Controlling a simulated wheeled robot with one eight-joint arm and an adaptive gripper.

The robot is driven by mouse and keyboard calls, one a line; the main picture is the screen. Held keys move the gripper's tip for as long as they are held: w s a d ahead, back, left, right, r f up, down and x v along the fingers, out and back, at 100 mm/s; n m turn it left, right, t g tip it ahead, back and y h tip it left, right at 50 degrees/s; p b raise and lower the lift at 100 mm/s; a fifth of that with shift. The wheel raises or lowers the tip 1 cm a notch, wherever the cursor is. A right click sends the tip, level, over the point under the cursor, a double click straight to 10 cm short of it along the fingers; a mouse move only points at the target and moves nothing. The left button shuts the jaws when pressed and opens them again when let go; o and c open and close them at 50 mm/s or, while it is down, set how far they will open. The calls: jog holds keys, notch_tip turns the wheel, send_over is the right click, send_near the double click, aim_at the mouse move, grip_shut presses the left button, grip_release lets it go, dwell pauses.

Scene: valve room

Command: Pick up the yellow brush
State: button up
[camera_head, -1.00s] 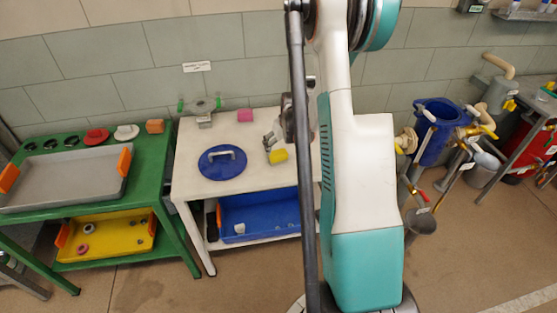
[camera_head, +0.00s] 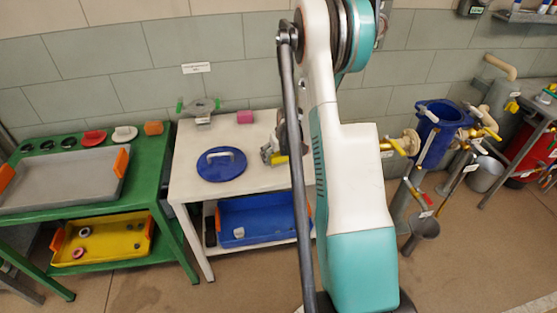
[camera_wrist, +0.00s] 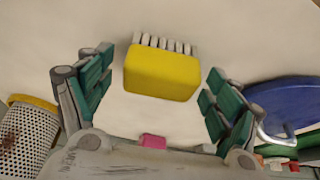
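The yellow brush (camera_wrist: 163,74) lies on the white table (camera_head: 185,184), its pale bristles showing along its upper edge in the wrist view. My gripper (camera_wrist: 155,92) is open, with one green-padded finger on each side of the brush and a gap to it on both sides. Nothing is held. In the head view my gripper (camera_head: 271,154) is low over the right part of the table, and only a small yellow piece of the brush (camera_head: 280,159) shows beside it; my arm and gripper hide the rest.
A blue round lid with a handle (camera_head: 222,165) lies left of the brush. A pink block (camera_head: 245,117) and a grey-green valve part (camera_head: 199,107) are at the table's back. A perforated basket (camera_wrist: 22,138) shows at left in the wrist view. A green table (camera_head: 149,181) stands to the left.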

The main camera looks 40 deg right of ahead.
aim_at(278, 153)
jog(key=c, duration=1.1)
jog(key=shift+r, duration=0.1)
notch_tip(278, 153, up, 20)
jog(key=p, duration=0.6)
